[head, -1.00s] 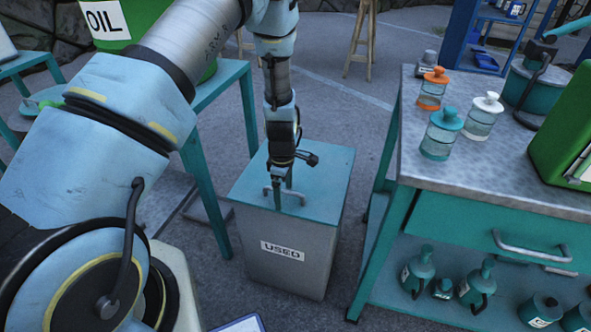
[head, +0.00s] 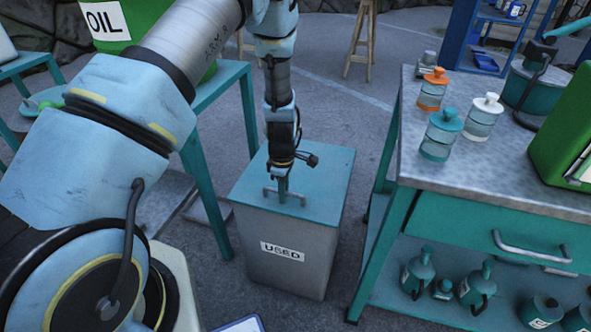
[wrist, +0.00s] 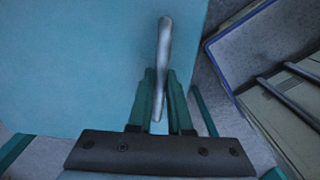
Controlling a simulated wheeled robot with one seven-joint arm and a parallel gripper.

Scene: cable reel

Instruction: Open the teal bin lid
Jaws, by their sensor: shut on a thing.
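The grey bin (head: 285,255) labelled USED stands on the floor in the head view. Its teal lid (head: 325,185) lies flat and closed on top. A grey bar handle (head: 300,196) sits near the lid's front edge. My gripper (head: 283,193) points down at the lid and is shut on the handle. In the wrist view the two teal fingers (wrist: 160,105) are on either side of the handle (wrist: 164,45), with the lid (wrist: 75,65) behind. The fingertips are small and partly hidden in the head view.
A workbench (head: 430,165) with several jars stands close to the right of the bin. A teal table (head: 220,95) with a green OIL container (head: 130,20) stands at the left. Bare floor (head: 340,110) shows behind the bin.

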